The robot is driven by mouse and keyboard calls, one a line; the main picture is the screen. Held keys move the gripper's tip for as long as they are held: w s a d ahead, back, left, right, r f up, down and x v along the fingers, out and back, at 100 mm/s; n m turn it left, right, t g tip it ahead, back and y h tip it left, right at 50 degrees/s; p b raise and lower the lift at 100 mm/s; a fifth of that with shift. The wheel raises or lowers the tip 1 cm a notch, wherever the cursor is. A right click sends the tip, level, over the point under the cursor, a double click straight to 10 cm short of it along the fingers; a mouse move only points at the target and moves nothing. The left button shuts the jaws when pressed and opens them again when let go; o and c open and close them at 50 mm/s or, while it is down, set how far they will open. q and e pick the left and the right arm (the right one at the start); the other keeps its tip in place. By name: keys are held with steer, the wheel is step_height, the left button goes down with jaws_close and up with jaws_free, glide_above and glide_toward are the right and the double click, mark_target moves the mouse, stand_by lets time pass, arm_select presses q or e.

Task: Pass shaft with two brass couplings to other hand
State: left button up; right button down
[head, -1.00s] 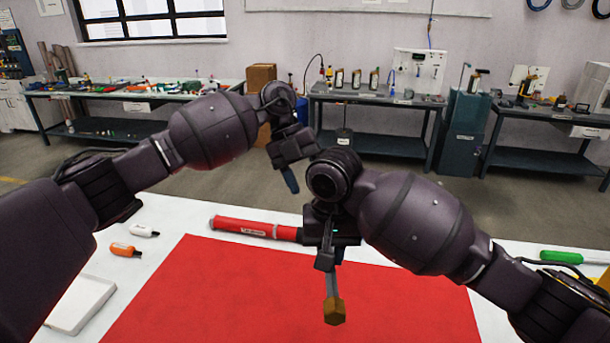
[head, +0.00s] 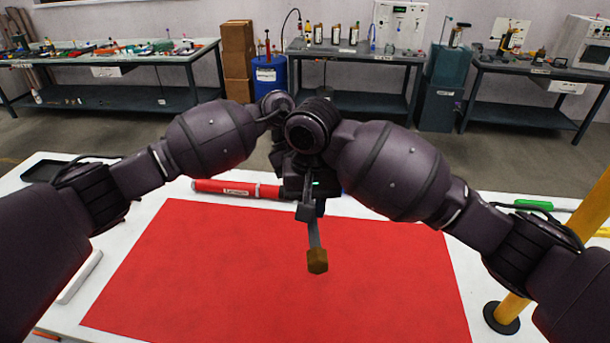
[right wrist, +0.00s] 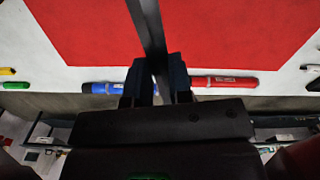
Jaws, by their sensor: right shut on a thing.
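The shaft (head: 314,233) is a thin grey rod hanging down in front of my right gripper (head: 306,208). A brass coupling (head: 317,261) is on its lower end; I cannot see the second coupling. In the right wrist view the shaft (right wrist: 149,30) runs up from between the fingers of my right gripper (right wrist: 157,82), which is shut on it. My left gripper (head: 281,155) is right beside my right wrist and mostly hidden behind it. Its fingers do not show, and I cannot tell whether it touches the shaft.
A red mat (head: 230,275) covers the white table (head: 50,195) below. A red tube (head: 225,188) lies behind it, and a blue tube (right wrist: 118,88) shows in the right wrist view. A yellow post (head: 575,245) stands at the right. The mat is clear.

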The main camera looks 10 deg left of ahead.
arm_select(q)
steer(key=shift+d+r, duration=0.1)
jaws_close()
arm_select(e)
steer(key=shift+a, duration=0.1)
steer(key=c, duration=0.9)
jaws_free()
steer(key=shift+c, duration=0.2)
